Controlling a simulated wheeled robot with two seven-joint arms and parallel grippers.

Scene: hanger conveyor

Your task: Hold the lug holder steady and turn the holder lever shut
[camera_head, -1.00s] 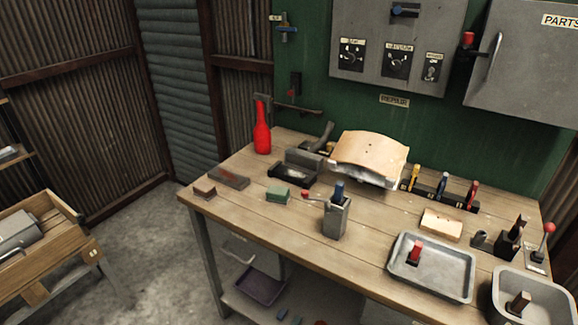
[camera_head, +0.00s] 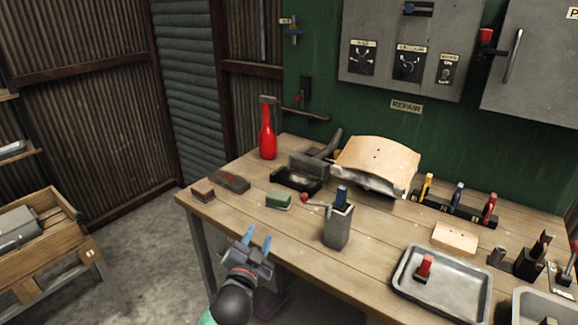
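The lug holder (camera_head: 337,228) is a grey upright block standing near the front edge of the workbench, with a blue piece (camera_head: 341,196) sticking up from its top. The holder lever (camera_head: 316,202) reaches out from the holder's upper left side and ends in a red knob (camera_head: 304,197). My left gripper (camera_head: 257,240) is in front of the bench edge, left of and apart from the holder. Its two blue fingertips are spread with nothing between them. My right gripper is not in view.
A green block (camera_head: 278,201) lies left of the lever. A grey tray (camera_head: 403,294) with a red-topped piece stands to the right. A black tray (camera_head: 296,188) and a curved tan-topped object (camera_head: 378,158) are behind. The wood around the holder is mostly clear.

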